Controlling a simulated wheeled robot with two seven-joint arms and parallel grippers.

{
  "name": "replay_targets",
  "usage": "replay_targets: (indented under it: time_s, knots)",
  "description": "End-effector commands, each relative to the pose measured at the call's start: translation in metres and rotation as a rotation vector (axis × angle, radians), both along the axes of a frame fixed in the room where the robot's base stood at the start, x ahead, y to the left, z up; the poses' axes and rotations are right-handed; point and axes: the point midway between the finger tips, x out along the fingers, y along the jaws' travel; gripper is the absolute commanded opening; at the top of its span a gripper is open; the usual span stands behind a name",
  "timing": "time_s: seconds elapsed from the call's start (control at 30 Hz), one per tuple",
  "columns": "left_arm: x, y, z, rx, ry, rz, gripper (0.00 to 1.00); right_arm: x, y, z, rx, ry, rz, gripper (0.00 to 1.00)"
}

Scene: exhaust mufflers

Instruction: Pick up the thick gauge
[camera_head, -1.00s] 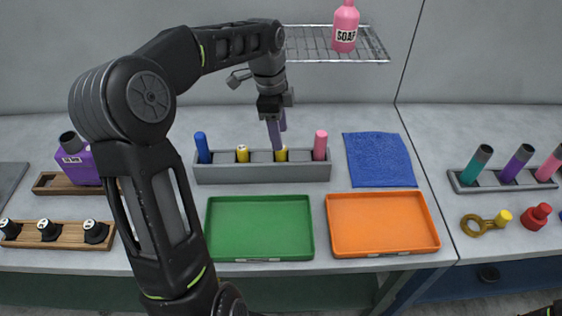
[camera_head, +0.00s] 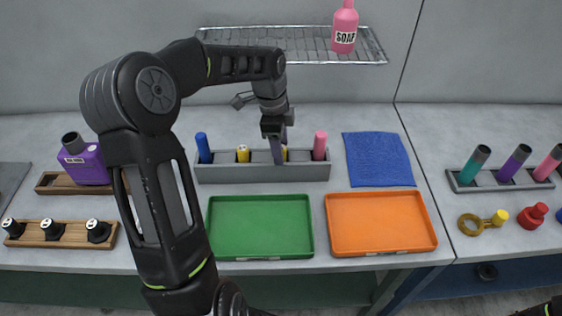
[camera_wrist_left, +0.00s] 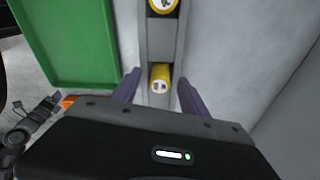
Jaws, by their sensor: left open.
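A grey rack (camera_head: 225,174) holds several upright pieces. Two are short yellow gauges with a marking on top, the left one (camera_head: 243,153) and the right one (camera_head: 285,154). I cannot tell from these views which is the thick one. My left gripper (camera_head: 279,148) is open at the right yellow gauge, partly hiding it. In the left wrist view the two purple fingers (camera_wrist_left: 157,90) stand apart on either side of this gauge (camera_wrist_left: 160,78), with visible gaps. The other yellow gauge (camera_wrist_left: 162,5) shows at the top edge there.
A blue cylinder (camera_head: 203,147) and a pink cylinder (camera_head: 320,146) stand at the rack's ends. A green tray (camera_head: 260,228) and an orange tray (camera_head: 380,222) lie in front, empty. A wire shelf (camera_head: 300,45) with a soap bottle (camera_head: 344,28) hangs above.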

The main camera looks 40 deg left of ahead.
Motion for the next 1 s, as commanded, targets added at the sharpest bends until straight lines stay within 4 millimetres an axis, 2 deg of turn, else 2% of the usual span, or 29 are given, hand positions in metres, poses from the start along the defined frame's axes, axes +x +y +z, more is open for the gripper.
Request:
replay_targets:
  time_s: [0.13,0.77,1.0]
  knots:
    - [0.0000,0.0000,0.0002,0.000,0.000,0.000,0.51,0.0000,0.0001,0.0001,0.000,0.000,0.000,0.48]
    - [-0.0001,0.0001,0.0002,0.000,0.000,0.000,0.00,0.0001,0.0000,0.0001,0.000,0.000,0.000,0.48]
    - [0.0002,0.0001,0.0005,0.000,-0.001,0.000,0.00,0.0001,0.0000,0.0001,0.000,0.000,0.000,0.48]
